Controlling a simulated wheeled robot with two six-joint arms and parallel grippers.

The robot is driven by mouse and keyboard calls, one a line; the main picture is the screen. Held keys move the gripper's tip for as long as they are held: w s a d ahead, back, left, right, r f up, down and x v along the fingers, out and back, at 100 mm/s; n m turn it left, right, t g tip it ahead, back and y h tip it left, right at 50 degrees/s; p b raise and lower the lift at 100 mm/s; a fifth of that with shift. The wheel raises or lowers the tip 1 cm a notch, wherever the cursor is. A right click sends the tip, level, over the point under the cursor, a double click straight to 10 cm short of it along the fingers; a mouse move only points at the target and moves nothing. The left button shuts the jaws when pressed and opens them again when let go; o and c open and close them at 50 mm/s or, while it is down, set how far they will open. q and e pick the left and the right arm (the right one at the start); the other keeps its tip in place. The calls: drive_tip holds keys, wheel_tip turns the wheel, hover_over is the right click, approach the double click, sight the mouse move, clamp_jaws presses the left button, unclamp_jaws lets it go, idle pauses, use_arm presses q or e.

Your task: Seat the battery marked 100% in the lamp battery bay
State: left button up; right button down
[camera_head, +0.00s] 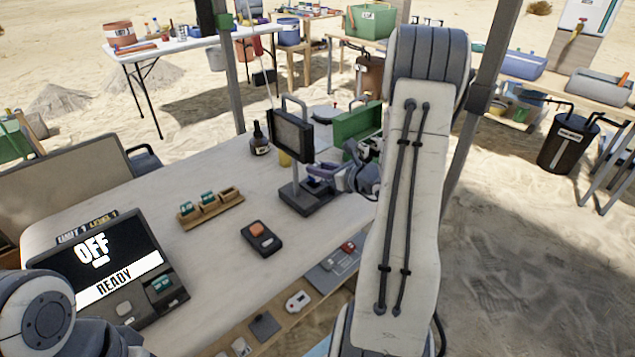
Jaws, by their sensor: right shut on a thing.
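The lamp (292,135), a dark panel on a grey post with a handle on top, stands upright on a dark base (322,207) toward the right side of the table. My right gripper (318,182) is at the lamp, just above its base and beside the post. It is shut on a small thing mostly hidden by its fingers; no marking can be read. A wooden rack (212,212) holds two green-topped batteries (186,208); its right slot looks empty. The battery bay is hidden or too small to make out. My left gripper is out of view.
A tester (120,262) at the left reads OFF and READY, with a green-topped piece in its socket. A black box with an orange button (262,238) lies in front of the lamp. A dark bottle (259,140) and green case (357,128) stand near the lamp.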

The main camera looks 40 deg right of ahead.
sight(318, 181)
wheel_tip(318, 181, down, 4)
drive_tip(key=shift+f, duration=0.1)
drive_tip(key=c, duration=0.7)
unclamp_jaws()
drive_tip(key=v, duration=1.2)
